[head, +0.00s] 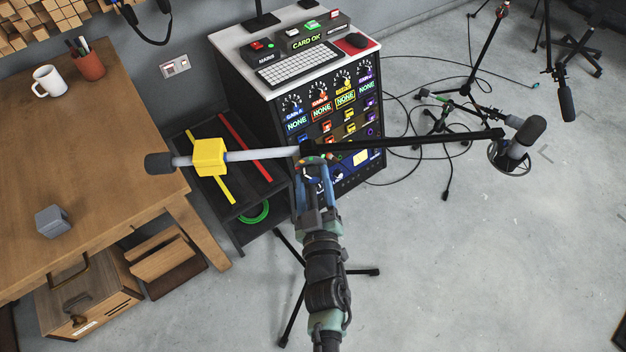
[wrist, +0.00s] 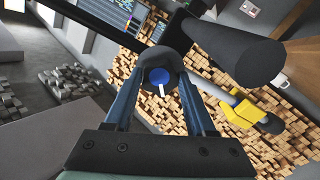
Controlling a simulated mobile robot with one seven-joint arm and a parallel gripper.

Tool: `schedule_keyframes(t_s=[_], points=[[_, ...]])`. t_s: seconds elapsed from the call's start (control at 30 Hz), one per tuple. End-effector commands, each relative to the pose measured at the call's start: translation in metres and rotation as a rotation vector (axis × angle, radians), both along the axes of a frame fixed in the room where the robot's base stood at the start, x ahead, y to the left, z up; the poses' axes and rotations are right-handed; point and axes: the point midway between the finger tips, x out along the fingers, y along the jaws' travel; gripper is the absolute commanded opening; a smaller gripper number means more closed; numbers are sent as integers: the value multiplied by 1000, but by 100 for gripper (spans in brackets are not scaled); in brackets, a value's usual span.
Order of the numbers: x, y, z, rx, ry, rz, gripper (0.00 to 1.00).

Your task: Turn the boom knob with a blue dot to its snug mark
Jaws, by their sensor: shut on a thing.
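The boom knob (wrist: 160,76) is dark and round, with a blue dot on its face and a short white line below the dot. It sits in the middle of the wrist view. My gripper (wrist: 161,88) is shut on it, with one blue finger on each side. In the head view my gripper (head: 314,172) reaches the boom (head: 380,143) at its joint, and the knob is mostly hidden behind the fingers. I cannot make out a snug mark in either view.
The boom carries a yellow block (head: 209,157) on its left arm and a microphone (head: 527,130) at its right end. A rack cabinet (head: 232,82) stands just behind my gripper. A wooden table (head: 110,110) is at left. The floor at right is mostly clear apart from cables and stands.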

Motion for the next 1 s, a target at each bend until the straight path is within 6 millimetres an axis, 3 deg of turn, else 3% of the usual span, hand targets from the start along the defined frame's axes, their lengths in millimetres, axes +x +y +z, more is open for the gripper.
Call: schedule_keyframes(t_s=[0.2,0.23,0.4,0.77,1.0], points=[[0,0,-1,1,2,-1,0],[0,0,-1,1,2,-1,57],[0,0,-1,1,1,0,86],[-3,-1,-1,1,1,0,86],[-34,-4,-3,1,3,0,86]])
